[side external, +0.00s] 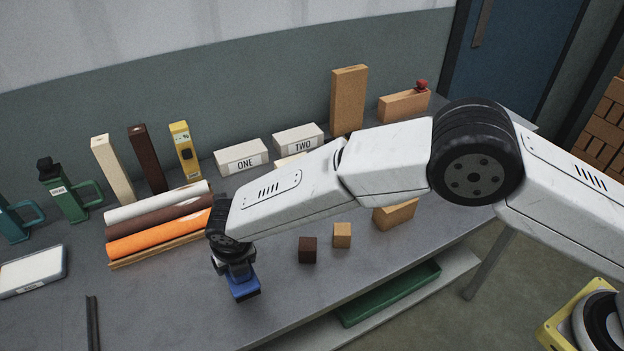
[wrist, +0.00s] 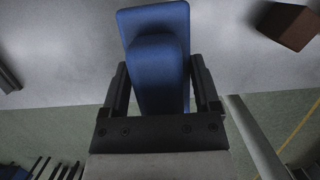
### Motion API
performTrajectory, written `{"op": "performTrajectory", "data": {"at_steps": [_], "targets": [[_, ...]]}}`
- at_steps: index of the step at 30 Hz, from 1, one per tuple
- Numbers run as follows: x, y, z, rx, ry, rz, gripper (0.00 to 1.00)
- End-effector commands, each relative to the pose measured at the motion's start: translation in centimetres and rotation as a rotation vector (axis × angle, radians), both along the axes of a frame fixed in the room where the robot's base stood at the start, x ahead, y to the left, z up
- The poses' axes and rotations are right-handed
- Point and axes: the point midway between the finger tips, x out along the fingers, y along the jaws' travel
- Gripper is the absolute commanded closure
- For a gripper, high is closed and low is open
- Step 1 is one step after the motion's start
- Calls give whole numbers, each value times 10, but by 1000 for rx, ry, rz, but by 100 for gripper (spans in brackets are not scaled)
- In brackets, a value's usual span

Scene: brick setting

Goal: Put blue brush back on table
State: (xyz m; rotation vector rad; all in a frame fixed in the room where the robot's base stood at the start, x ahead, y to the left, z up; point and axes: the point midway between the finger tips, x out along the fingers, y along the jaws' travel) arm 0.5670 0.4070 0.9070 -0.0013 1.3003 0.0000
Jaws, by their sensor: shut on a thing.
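The blue brush (side external: 242,283) is held in my gripper (side external: 238,270) at the front part of the grey table (side external: 190,310). In the wrist view the blue brush (wrist: 155,22) sits between the two black fingers of my gripper (wrist: 160,95), which are shut on it from both sides. The brush's underside is hidden in both views. I cannot tell whether it touches the table or hangs just above it. In the wrist view the table's front edge runs behind the brush.
A dark brown cube (side external: 308,250) and a tan cube (side external: 342,235) lie to the right. Orange, brown and white rolls (side external: 160,239) lie behind left. A dark bar (side external: 93,322) and a white-topped box (side external: 32,271) are at left. Bare table lies between bar and brush.

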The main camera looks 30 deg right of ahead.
Motion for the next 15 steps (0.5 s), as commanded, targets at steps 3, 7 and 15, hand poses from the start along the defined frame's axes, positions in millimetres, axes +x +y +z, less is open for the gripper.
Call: {"op": "performTrajectory", "data": {"at_steps": [3,7,15], "targets": [[7,5,-11,1,-1,-1,76],[12,8,-18,0,-1,-1,76],[15,11,-22,1,-1,0,76]]}}
